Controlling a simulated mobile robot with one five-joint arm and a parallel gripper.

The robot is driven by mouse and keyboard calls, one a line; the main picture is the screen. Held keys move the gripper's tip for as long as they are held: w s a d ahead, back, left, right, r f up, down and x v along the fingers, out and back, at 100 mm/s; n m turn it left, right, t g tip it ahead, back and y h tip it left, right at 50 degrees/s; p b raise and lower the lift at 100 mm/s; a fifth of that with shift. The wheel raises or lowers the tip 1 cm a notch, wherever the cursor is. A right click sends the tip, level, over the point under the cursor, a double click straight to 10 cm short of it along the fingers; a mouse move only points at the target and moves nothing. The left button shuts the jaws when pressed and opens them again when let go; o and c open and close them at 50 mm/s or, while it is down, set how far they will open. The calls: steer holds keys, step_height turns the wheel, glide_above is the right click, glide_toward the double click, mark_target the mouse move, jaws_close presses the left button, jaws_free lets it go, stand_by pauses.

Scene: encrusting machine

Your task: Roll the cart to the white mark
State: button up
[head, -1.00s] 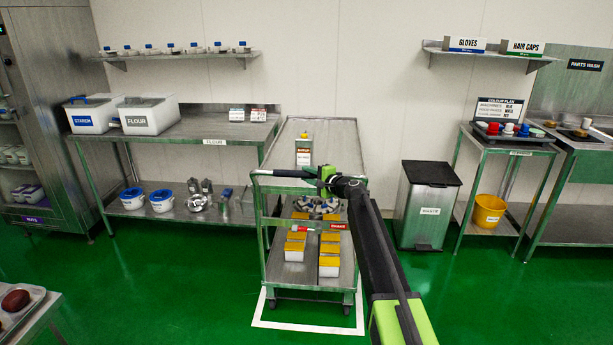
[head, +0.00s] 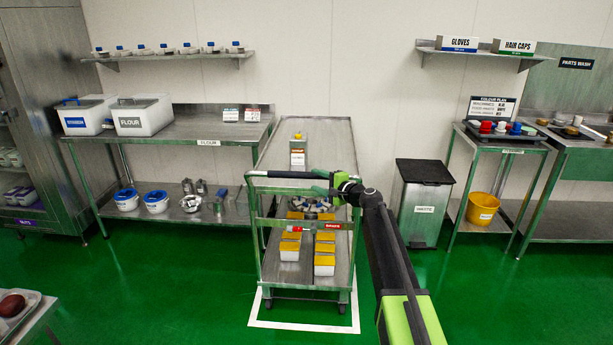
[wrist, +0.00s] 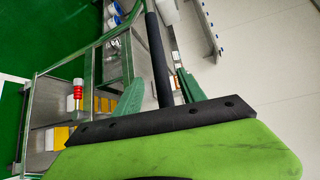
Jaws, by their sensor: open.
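The steel cart (head: 306,294) stands on the green floor with its black push handle (head: 285,174) toward me. The white mark (head: 303,326) is a painted outline on the floor; its near edge and front corners show around the cart's near end, and the near wheels sit inside that edge. Its far part is hidden under the cart. My gripper (head: 338,185) is at the right end of the handle. In the wrist view my gripper (wrist: 160,95) is open, with the black bar (wrist: 157,55) running between its green fingers; I cannot tell whether they touch it.
A flour table (head: 190,132) is left, a waste bin (head: 421,205) right. The green floor in front is clear.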

steer(key=v, duration=0.8)
steer(key=shift+s+d+p, duration=0.2)
steer(key=shift+s+p, duration=0.05)
steer(key=shift+p, duration=0.2)
steer(key=s+f+n+g+h+p, duration=0.2)
steer(key=s+n+g+p, duration=0.15)
steer(key=s, duration=0.55)
steer(key=s+f+n+g+h+p, duration=0.2)
steer(key=s+n+p, duration=0.15)
steer(key=s, duration=0.45)
steer(key=s+d+f+n+g+h, duration=0.1)
steer(key=s+d+f+g+h, duration=0.2)
steer(key=s+d, duration=0.4)
steer(key=s+d+f+n+g+h+p, duration=0.1)
steer(key=s+d+f+n+g+h, duration=0.1)
steer(key=s+d, duration=0.6)
steer(key=s+f+g+h, duration=0.1)
steer(key=s+f+h, duration=0.1)
steer(key=s+f, duration=0.1)
steer(key=shift+s+n+h, duration=0.3)
steer(key=shift+s+h, duration=0.1)
steer(key=shift+s, duration=0.15)
